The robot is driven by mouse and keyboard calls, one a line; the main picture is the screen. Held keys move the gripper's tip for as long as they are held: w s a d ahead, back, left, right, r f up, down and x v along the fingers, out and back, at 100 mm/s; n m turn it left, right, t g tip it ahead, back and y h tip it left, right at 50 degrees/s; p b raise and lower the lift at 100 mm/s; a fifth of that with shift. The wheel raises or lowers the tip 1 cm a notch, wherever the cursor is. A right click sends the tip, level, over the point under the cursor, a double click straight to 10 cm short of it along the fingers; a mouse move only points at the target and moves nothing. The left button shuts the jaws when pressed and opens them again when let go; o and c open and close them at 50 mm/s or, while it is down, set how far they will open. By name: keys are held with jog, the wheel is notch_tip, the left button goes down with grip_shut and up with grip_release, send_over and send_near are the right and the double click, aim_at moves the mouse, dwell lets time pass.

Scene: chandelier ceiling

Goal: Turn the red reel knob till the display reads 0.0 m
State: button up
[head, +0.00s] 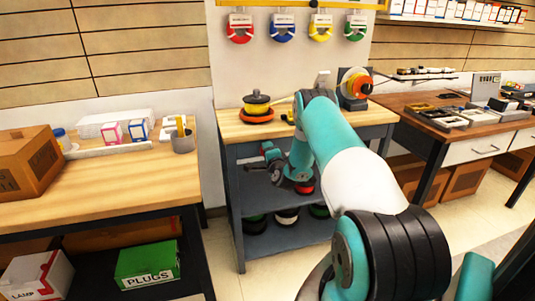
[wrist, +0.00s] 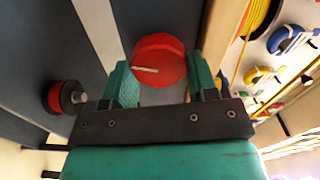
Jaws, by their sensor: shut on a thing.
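In the wrist view the red knob (wrist: 160,60) sits between the two teal fingers of my gripper (wrist: 160,80), which is shut on it. A pale pointer line on the knob's face runs roughly sideways, tilted slightly. In the head view my gripper (head: 268,150) is low at the front of the grey bench, and I cannot make out the knob there. No readable display figure shows in either view.
The bench's wooden top (head: 235,130) is mostly clear in front. Spools lie on its lower shelf, including a red one (wrist: 65,97). A left table (head: 110,190) holds a cardboard box (head: 28,163) and small cartons. A right desk (head: 425,100) carries trays.

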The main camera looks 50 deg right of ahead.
jog(key=m, duration=0.5)
jog(key=shift+w+a, duration=0.1)
jog(key=shift+w, duration=0.05)
dwell(0.4)
jog(key=o, duration=0.9)
jog(key=shift+o, duration=0.2)
jog(key=shift+f, duration=0.1)
